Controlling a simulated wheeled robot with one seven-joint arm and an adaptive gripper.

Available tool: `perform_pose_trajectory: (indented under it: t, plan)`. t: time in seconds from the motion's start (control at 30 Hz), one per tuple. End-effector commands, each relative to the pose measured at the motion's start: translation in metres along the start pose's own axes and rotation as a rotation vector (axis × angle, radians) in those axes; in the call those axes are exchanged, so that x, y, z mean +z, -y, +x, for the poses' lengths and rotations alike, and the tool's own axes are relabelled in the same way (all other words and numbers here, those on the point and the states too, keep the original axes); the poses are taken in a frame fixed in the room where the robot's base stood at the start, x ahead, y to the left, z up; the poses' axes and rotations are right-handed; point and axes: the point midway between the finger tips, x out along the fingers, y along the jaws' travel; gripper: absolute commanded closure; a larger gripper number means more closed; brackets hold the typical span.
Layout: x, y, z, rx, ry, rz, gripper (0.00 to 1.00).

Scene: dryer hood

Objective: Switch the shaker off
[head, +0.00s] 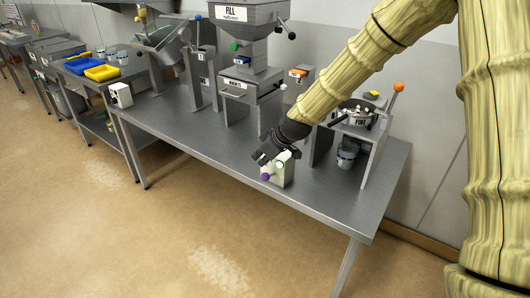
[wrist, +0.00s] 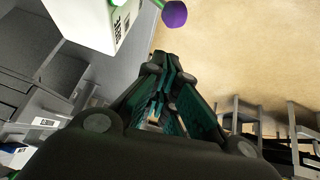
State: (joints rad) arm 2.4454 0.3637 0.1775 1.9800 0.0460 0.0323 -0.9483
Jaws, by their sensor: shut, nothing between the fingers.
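A small white control box (head: 284,172) stands near the front edge of the grey table. It has a purple ball knob (head: 266,177) on its front and a green part (head: 280,165) above. My gripper (head: 262,157) is shut and empty, just at the box's upper left. In the wrist view, the box (wrist: 92,22) fills the top left, with the purple knob (wrist: 174,14) on a green stem beyond my fingertips (wrist: 162,62). The box's label is too small to read. The round sieve unit marked FINE (head: 360,112) stands behind to the right, with an orange-knobbed lever (head: 398,87).
The FILL hopper (head: 240,14) and its drawer unit (head: 248,98) stand behind the gripper. Another white box (head: 120,95) stands at the table's left end. Blue and yellow trays (head: 102,73) lie further left. The table's front left surface (head: 190,130) is clear.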

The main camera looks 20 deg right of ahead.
Motion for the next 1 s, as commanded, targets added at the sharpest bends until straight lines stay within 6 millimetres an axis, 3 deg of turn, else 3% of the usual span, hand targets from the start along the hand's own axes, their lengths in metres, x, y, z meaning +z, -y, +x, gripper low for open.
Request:
perform_pose_trajectory:
  t: [0.3,1.0]
  plan:
    - [0.023,0.000,0.020,-0.001,0.001,0.003,1.00]
    - [0.030,-0.007,0.024,0.025,0.003,-0.002,1.00]
